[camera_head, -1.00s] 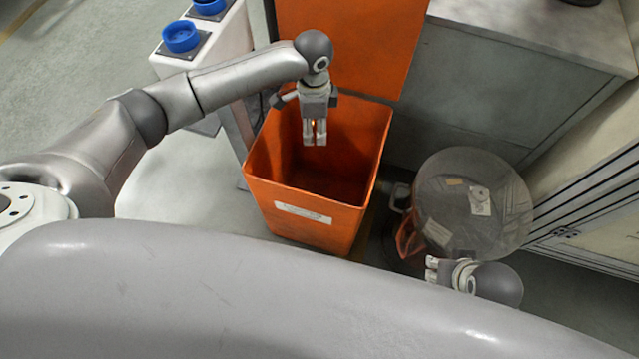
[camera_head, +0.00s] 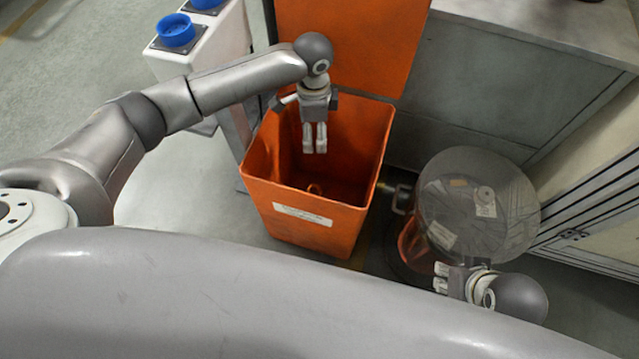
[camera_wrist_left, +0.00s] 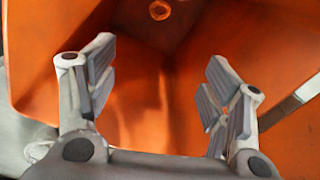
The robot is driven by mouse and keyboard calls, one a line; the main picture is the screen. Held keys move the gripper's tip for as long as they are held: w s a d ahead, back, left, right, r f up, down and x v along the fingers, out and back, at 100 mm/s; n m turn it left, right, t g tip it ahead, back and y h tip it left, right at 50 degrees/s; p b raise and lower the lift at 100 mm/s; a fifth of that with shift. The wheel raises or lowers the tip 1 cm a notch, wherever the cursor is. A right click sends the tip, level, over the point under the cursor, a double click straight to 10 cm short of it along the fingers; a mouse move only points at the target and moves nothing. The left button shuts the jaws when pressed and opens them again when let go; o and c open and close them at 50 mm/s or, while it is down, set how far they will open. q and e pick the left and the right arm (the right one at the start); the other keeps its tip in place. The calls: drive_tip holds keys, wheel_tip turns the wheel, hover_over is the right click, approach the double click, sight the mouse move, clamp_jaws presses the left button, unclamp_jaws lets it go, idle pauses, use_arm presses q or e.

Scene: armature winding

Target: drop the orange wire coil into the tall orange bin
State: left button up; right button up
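The tall orange bin (camera_head: 315,228) stands open at the middle of the head view. The orange wire coil (camera_head: 315,189) lies inside it, low down towards the near side; it also shows as a small ring at the top of the left wrist view (camera_wrist_left: 160,10). My left gripper (camera_head: 315,150) hangs over the bin's opening, fingers down. In the left wrist view (camera_wrist_left: 155,85) its fingers are apart with nothing between them. My right gripper (camera_head: 440,277) is beside the grey round drum, at lower right; its finger gap is too small to judge.
A translucent grey round drum (camera_head: 470,205) stands right of the bin. A grey cabinet (camera_head: 480,90) is behind it. A white stand with blue cups (camera_head: 175,30) is at upper left. An orange panel (camera_head: 350,40) rises behind the bin. Open floor lies left of the bin.

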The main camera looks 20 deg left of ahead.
use_arm(q)
drive_tip(key=shift+r, duration=0.1)
wheel_tip(320, 180, up, 12)
idle(0.5)
idle(0.5)
